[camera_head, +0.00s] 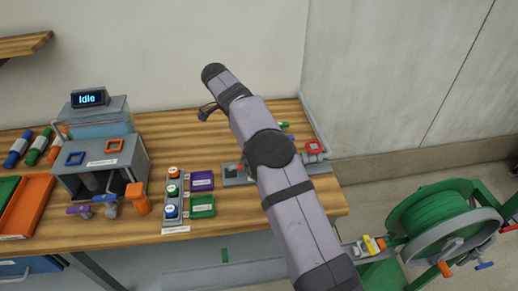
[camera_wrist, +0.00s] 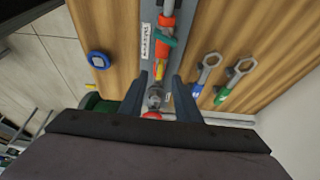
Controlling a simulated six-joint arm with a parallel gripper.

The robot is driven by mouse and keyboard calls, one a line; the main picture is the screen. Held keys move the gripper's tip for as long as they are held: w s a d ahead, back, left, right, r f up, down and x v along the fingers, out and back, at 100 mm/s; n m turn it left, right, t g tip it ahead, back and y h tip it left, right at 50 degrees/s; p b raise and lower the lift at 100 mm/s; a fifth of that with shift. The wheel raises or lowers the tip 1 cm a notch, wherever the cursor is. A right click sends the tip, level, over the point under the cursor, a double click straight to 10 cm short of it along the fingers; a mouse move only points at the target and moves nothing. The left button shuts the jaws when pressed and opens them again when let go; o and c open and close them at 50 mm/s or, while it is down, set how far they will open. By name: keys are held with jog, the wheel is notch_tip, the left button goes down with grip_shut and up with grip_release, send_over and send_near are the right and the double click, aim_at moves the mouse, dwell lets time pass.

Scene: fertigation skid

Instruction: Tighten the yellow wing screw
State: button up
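In the wrist view a small yellow piece (camera_wrist: 158,67), which may be the yellow wing screw, shows on a grey strip just beyond my fingertips; its shape is too small to make out. A grey round fitting (camera_wrist: 155,96) lies between my fingers, with a red part (camera_wrist: 152,115) just below it. My gripper (camera_wrist: 160,78) is open, its two dark fingers apart on either side of this line of parts. I cannot tell whether they touch it. In the head view my gripper (camera_head: 207,112) is a small dark shape over the bench, and my arm hides part of the bench.
An orange-red cylinder with a green lever (camera_wrist: 165,38) lies in line ahead. The head view shows a button panel (camera_head: 173,193), a tank unit (camera_head: 100,150) at left and a green hose reel (camera_head: 435,218) at right.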

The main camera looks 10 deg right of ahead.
jog(key=shift+v, duration=1.4)
jog(key=s+d+f+n+y, duration=0.1)
jog(key=s+d+f+n, duration=0.1)
jog(key=s+n, duration=0.4)
jog(key=s+d+f+n+y, duration=0.2)
jog(key=s+n, duration=0.4)
jog(key=s, duration=1)
jog(key=s+d+f+n+y, duration=0.1)
jog(key=s+f+n, duration=0.3)
jog(key=s, duration=0.7)
jog(key=shift+d+n+y, duration=0.3)
jog(key=shift+d+n, duration=0.25)
jog(key=shift+n, duration=0.55)
